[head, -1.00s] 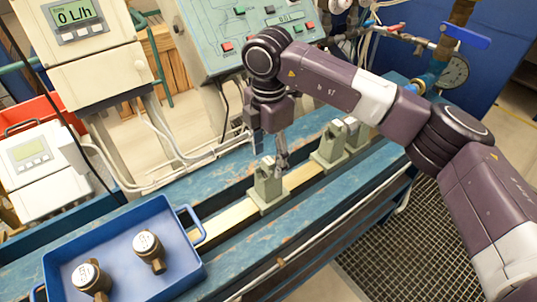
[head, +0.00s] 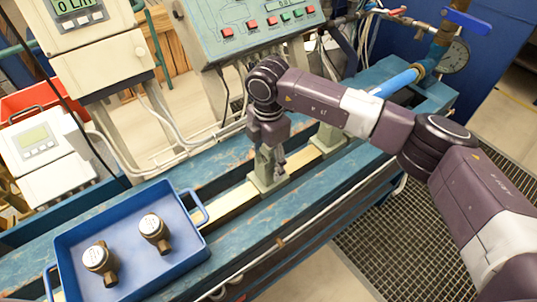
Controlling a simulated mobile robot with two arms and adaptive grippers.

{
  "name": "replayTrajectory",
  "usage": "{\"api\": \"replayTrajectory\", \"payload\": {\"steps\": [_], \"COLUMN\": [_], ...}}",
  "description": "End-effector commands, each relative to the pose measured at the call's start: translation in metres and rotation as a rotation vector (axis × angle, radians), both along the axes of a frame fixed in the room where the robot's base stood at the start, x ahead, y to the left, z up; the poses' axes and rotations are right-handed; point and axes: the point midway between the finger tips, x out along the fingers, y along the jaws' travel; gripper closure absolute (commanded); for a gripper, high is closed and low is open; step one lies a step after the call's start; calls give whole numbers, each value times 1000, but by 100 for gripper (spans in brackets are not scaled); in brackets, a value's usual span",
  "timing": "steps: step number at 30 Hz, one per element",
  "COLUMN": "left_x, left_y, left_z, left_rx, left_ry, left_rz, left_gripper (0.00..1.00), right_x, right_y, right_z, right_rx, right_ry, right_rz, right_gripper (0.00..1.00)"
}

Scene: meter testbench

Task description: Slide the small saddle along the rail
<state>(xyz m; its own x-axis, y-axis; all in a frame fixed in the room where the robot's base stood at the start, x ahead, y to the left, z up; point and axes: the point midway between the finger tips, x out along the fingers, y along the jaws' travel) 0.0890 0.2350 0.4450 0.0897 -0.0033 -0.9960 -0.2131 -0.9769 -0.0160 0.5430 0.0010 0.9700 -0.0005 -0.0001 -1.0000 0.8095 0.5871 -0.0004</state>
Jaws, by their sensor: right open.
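The small saddle (head: 267,181) is a pale grey-green block standing upright on the pale rail (head: 228,207) of the blue bench. My right gripper (head: 270,157) points down at the saddle's upper part, with its fingers open and close about it. The gripper hides the saddle's top, and I cannot tell whether the fingers touch it. Another grey-green saddle (head: 327,139) stands farther right on the rail, partly hidden by my right arm. My left gripper is not in view.
A blue tray (head: 190,262) with two brass meters (head: 154,231) stands on the bench at the lower left. A control panel (head: 245,30) rises behind the rail. A blue pipe (head: 395,83) and a gauge (head: 456,56) are at the right. The rail's left stretch shows bare up to the tray.

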Motion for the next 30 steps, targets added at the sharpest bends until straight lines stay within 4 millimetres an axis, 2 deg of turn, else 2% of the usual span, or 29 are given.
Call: {"api": "replayTrajectory", "payload": {"steps": [5, 20, 30], "left_x": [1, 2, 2], "left_y": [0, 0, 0], "left_z": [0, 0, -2], "left_rx": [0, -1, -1], "left_ry": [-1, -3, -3], "left_rz": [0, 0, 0], "left_gripper": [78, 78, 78], "right_x": [0, 0, 4], "right_y": [0, 0, -5], "right_z": [0, 0, -1], "right_rx": [0, 0, -1], "right_ry": [0, 0, -1], "right_rz": [0, 0, -3], "right_gripper": [45, 100, 100]}}
